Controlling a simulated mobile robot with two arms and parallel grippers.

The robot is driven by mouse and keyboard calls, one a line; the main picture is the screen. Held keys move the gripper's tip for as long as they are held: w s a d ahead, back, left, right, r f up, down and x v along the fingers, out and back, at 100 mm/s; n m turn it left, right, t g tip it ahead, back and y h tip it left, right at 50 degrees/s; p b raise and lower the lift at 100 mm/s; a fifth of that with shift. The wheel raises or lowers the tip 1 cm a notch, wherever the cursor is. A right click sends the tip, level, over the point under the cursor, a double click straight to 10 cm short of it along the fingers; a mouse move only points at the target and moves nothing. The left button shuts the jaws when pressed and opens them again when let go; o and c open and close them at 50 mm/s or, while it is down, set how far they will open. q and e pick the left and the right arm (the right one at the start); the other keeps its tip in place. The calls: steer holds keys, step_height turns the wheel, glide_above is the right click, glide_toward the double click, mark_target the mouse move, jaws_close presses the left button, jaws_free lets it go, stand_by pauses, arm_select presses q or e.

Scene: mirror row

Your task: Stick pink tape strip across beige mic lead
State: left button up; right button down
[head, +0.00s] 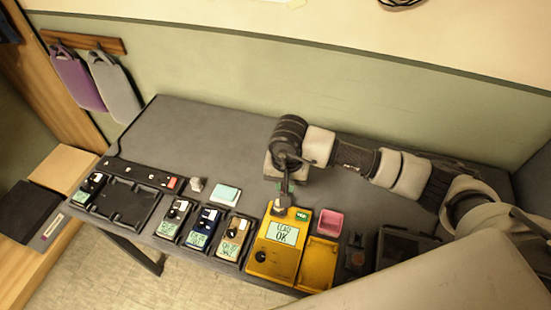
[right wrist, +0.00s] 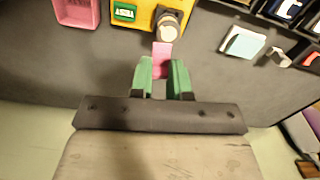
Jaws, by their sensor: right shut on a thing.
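My right gripper (right wrist: 166,72) has green fingers shut on a pink tape strip (right wrist: 162,50) that sticks out ahead of the fingertips. The strip's far end is at or close to a cream round piece (right wrist: 168,30) on the near edge of the yellow tester in the right wrist view; I cannot tell if they touch. In the head view the right gripper (head: 284,198) points down at the tester's top edge, and the strip is not clear there. A beige pack (head: 234,238) stands left of the tester. I cannot tell whether the cream piece belongs to the beige mic lead.
A blue pack (head: 203,228) and black cradles (head: 128,200) line the front edge. The grey table (head: 220,130) is clear behind.

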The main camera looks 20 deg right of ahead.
steer(key=shift+w+a+r+m+p, duration=0.2)
steer(key=shift+r+m+p, duration=0.3)
steer(key=shift+p, duration=0.45)
steer(key=shift+a+f+m, duration=0.1)
steer(key=shift+f+m, duration=0.15)
steer(key=shift+m, duration=0.05)
steer(key=shift+f, duration=0.2)
steer(key=shift+w+a+f+b, duration=0.15)
steer(key=shift+f+b, duration=0.2)
steer(key=shift+f, duration=0.5)
arm_select(q)
steer(key=shift+s+d+r+b, duration=0.15)
steer(key=shift+d+r+b, duration=0.1)
steer(key=shift+r+b, duration=0.5)
arm_select(e)
steer(key=shift+f, duration=1.55)
arm_select(q)
steer(key=shift+s+d+f+b, duration=0.1)
steer(key=shift+f+b, duration=0.55)
steer(key=shift+f, duration=0.05)
steer(key=shift+f+b, duration=0.7)
arm_select(e)
steer(key=shift+f, duration=0.6)
